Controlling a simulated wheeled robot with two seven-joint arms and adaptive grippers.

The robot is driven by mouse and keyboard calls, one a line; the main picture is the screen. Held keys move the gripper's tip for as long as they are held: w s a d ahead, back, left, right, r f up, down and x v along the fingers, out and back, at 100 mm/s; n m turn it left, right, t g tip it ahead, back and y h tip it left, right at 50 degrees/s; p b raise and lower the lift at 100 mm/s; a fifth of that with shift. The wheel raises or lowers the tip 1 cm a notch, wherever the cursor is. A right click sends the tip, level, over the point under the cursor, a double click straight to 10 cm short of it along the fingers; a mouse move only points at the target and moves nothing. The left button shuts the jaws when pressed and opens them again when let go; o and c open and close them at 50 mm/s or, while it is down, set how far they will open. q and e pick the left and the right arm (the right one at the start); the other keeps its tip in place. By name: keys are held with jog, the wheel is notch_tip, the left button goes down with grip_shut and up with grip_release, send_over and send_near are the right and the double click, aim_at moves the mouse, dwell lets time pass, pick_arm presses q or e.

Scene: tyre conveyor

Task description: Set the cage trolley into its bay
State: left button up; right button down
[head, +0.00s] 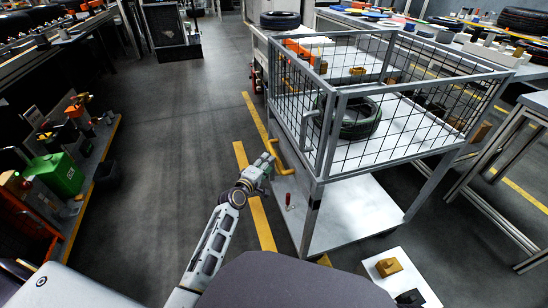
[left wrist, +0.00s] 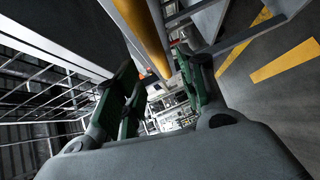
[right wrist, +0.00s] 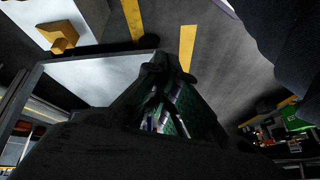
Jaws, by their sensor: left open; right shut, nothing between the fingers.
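The cage trolley (head: 345,172) stands right of centre in the head view, with grey posts, black mesh sides, a white deck and a white lower shelf. A dark tyre (head: 360,118) lies on its deck. A yellow handle (head: 284,160) sticks out on its left side. My left gripper (head: 268,163) is open close beside this handle. In the left wrist view the yellow handle (left wrist: 143,35) passes just beyond the open left fingers (left wrist: 165,95); I cannot tell if they touch. My right gripper (right wrist: 172,100) is shut and empty in the right wrist view, and hidden in the head view.
Yellow floor lines (head: 255,195) run along the trolley's left side. A white board (head: 400,280) with yellow and black blocks lies in front of it. A workbench frame (head: 490,180) stands close on the right. A low shelf with a green container (head: 55,173) is left. The grey aisle between is clear.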

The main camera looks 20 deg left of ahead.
aim_at(274, 155)
pick_arm(q)
jog(key=b+x, duration=0.2)
jog(key=x, duration=0.4)
jog(key=shift+w+d+f, duration=0.1)
jog(key=shift+w, duration=0.45)
pick_arm(e)
jog(key=shift+t+y, duration=0.3)
jog(key=shift+t, duration=0.1)
jog(key=shift+s+a+f, duration=0.1)
jog(key=shift+a+f, duration=0.1)
jog(key=shift+f, duration=0.75)
jog(key=shift+w+a+f, duration=0.1)
jog(key=shift+a+f, duration=0.1)
jog(key=shift+f, duration=0.7)
jog(key=shift+s+a+f, duration=0.1)
jog(key=shift+a+f, duration=0.1)
jog(key=shift+f, duration=0.75)
pick_arm(q)
jog(key=c, duration=0.9)
grip_shut()
pick_arm(e)
jog(key=shift+w+r, duration=0.45)
jog(key=shift+w, duration=0.1)
